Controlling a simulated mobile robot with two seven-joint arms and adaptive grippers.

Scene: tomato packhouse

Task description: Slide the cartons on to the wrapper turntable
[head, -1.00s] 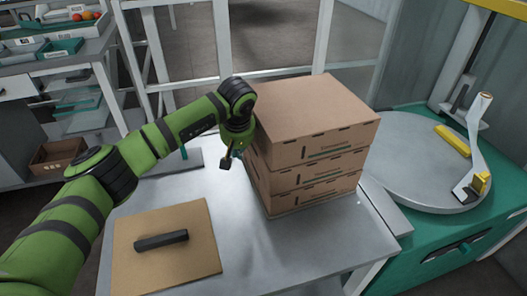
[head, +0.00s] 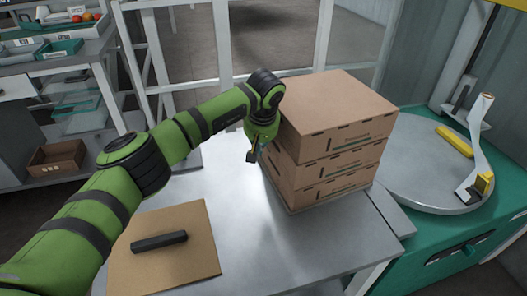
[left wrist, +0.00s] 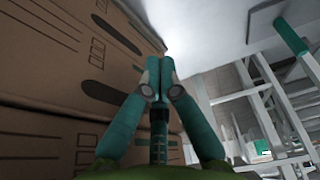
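Brown cartons (head: 340,145) stand in an upright stack of three on the grey table (head: 240,262), near its right edge. The wrapper turntable (head: 415,180), a grey disc on a green base, lies just right of the stack, which hides part of its near-left rim. My right gripper is not in view.
A brown board (head: 195,262) with a dark bar (head: 159,241) lies on the table's front left. A white frame (head: 225,45) is behind the table; shelving (head: 75,100) is at left.

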